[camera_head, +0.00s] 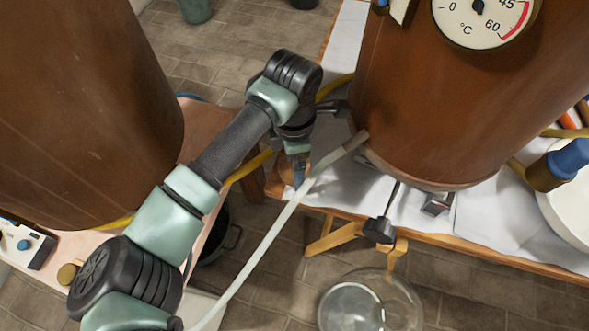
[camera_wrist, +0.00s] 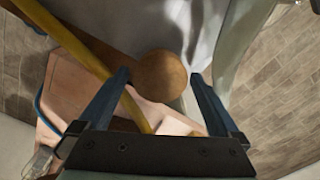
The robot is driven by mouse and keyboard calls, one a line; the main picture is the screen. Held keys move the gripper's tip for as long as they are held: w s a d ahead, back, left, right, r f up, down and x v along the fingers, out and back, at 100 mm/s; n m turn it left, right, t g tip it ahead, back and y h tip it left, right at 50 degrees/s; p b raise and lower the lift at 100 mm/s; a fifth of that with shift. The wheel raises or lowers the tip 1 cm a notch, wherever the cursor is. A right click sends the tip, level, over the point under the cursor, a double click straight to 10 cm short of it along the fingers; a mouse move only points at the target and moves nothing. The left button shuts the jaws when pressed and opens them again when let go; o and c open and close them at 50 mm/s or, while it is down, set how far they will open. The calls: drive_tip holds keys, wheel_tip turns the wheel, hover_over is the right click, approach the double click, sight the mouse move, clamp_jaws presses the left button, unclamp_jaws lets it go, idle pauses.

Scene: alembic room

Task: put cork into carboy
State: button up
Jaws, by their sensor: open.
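A round tan-brown piece that looks like the cork (camera_wrist: 162,75) shows end-on in the wrist view, between and just beyond my fingertips. My gripper (camera_wrist: 160,78) is open, with one blue finger on each side of it and a visible gap to both.
A large brown vessel with a dial (camera_head: 440,110) stands on the white-covered table (camera_head: 500,220). Another brown vessel (camera_head: 85,110) is at left. A pale hose (camera_head: 262,245) runs past my gripper, and a yellow hose (camera_wrist: 95,60) passes close by. A white bowl (camera_head: 570,205) is at right.

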drive_tip(key=c, duration=1)
drive_tip(key=shift+r+p, duration=1.65)
drive_tip(key=shift+r, duration=0.5)
